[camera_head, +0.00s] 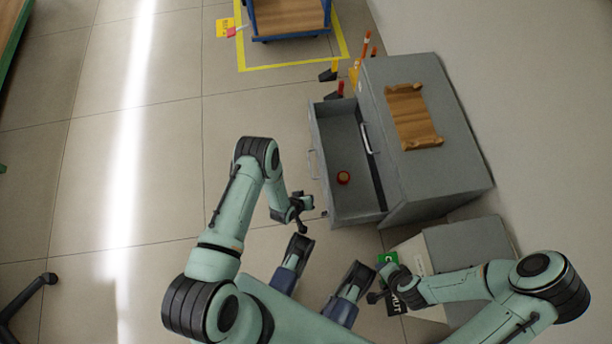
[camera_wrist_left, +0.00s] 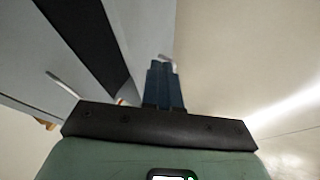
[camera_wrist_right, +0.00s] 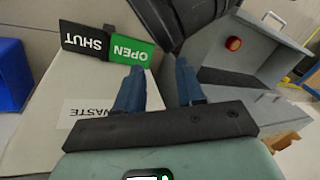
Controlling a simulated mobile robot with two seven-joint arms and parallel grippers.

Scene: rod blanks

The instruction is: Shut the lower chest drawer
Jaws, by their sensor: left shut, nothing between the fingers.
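The grey chest (camera_head: 440,165) stands right of centre in the head view. One drawer (camera_head: 345,135) is pulled out to the left, with a small red round object (camera_head: 343,177) inside. I cannot tell surely which drawer it is. It also shows in the right wrist view (camera_wrist_right: 225,65). A pale handle (camera_head: 314,164) is on its front. My left gripper (camera_head: 305,203) is shut and empty, close to the drawer's near front corner; contact is unclear. In the left wrist view its blue fingers (camera_wrist_left: 163,82) are together. My right gripper (camera_wrist_right: 158,85) is open and empty, near the sign (camera_head: 388,258).
A wooden tray-like piece (camera_head: 413,112) lies on the chest. A grey and white box marked WASTE (camera_wrist_right: 85,110) stands near my right arm, with the OPEN/SHUT sign beside it. A blue trolley (camera_head: 290,20) stands in a yellow floor outline.

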